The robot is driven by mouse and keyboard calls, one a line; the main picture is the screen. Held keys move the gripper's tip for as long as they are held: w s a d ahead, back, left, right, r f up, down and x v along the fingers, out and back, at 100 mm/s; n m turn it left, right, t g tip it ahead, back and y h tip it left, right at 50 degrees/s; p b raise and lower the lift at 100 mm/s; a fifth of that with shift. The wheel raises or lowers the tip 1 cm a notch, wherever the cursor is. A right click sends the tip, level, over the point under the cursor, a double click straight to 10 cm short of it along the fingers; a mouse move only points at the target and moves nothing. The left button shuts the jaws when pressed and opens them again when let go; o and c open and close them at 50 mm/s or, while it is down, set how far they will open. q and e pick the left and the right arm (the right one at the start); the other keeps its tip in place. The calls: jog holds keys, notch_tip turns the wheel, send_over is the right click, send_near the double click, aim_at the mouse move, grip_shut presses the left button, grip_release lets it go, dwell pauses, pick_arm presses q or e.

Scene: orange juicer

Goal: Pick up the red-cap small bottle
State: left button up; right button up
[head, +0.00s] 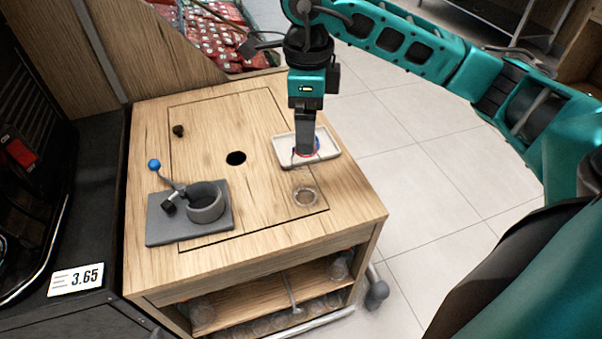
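A small pale tray (281,147) sits on the right side of the wooden cart top. My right gripper (304,152) points straight down into the tray, its fingers hiding most of what lies there. A bit of red (296,153) shows at the fingertips, and a bit of blue (319,144) shows just right of them. These may be small bottle caps, but they are too small and covered to tell. Whether the fingers are open or closed on something is hidden. My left gripper is not in view.
A clear round glass (305,197) stands in front of the tray. A grey juicer press (206,203) with a blue-knobbed lever (154,165) is at the front left. A dark hole (236,158) and a black knob (178,130) mark the wooden top (220,120), otherwise clear.

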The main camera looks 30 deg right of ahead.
aim_at(305, 162)
notch_tip(305, 162, down, 5)
jog(key=shift+f+b, duration=0.2)
jog(key=shift+b, duration=0.1)
jog(key=f, duration=0.5)
jog(key=shift+w+b, duration=0.25)
jog(key=shift+b, duration=0.05)
jog(key=shift+c, duration=0.4)
jog(key=c, duration=1.1)
